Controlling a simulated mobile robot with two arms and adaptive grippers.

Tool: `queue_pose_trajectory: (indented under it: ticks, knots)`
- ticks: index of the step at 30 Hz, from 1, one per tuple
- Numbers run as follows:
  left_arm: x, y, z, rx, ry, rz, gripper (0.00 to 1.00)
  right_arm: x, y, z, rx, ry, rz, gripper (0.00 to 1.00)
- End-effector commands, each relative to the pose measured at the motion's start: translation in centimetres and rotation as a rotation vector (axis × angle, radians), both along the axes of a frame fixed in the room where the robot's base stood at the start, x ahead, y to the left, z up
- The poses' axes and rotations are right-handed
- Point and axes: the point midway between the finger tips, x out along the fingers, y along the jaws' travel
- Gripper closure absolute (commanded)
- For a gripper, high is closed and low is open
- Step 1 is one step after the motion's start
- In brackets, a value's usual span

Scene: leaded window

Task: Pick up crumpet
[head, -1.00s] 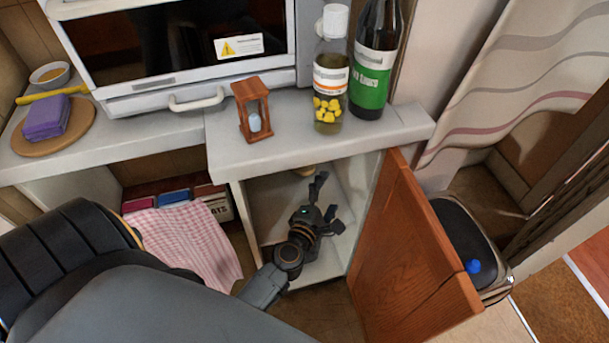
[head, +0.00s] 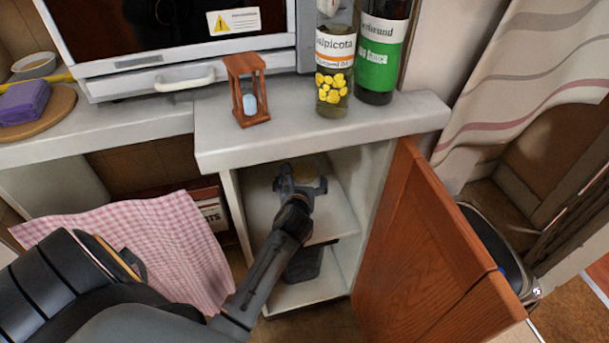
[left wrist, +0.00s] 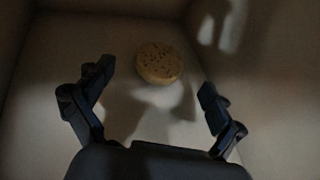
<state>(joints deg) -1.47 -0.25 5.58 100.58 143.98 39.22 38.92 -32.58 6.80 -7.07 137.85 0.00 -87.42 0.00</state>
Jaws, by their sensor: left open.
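The crumpet (left wrist: 159,63) is a round, tan, speckled disc. It lies flat on the pale shelf inside the cabinet, in the upper middle of the left wrist view. My left gripper (head: 303,178) is inside the open cabinet (head: 337,215). Its fingers are spread and empty, as the left wrist view (left wrist: 157,80) also shows. The crumpet is ahead of the fingertips, apart from them and roughly between their lines. In the head view I cannot make out the crumpet clearly behind the gripper. My right gripper is not in view.
The wooden cabinet door (head: 425,245) stands open on the right. The countertop (head: 310,135) overhangs the opening and holds an hourglass (head: 247,90), a jar (head: 333,75) and a green-labelled bottle (head: 382,50). A pink checked cloth (head: 150,235) hangs left of my forearm.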

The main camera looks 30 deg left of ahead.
Motion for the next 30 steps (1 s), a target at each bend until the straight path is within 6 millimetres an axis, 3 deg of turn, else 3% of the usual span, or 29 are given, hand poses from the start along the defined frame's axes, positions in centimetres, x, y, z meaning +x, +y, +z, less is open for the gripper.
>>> queue_pose_trajectory:
  ticks: [8,15,24,30]
  knots:
    - [2.0,1.0,-1.0,0.000,-0.001,0.000,0.06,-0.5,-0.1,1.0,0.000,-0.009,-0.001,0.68]
    - [4.7,2.3,-2.2,0.003,-0.001,-0.001,0.06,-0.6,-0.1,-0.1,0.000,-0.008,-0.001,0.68]
    - [5.1,2.6,-2.2,0.001,-0.001,-0.001,0.06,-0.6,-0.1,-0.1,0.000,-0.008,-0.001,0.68]
    - [5.1,2.6,-2.3,0.001,0.000,0.000,0.47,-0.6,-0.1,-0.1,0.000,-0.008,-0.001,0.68]
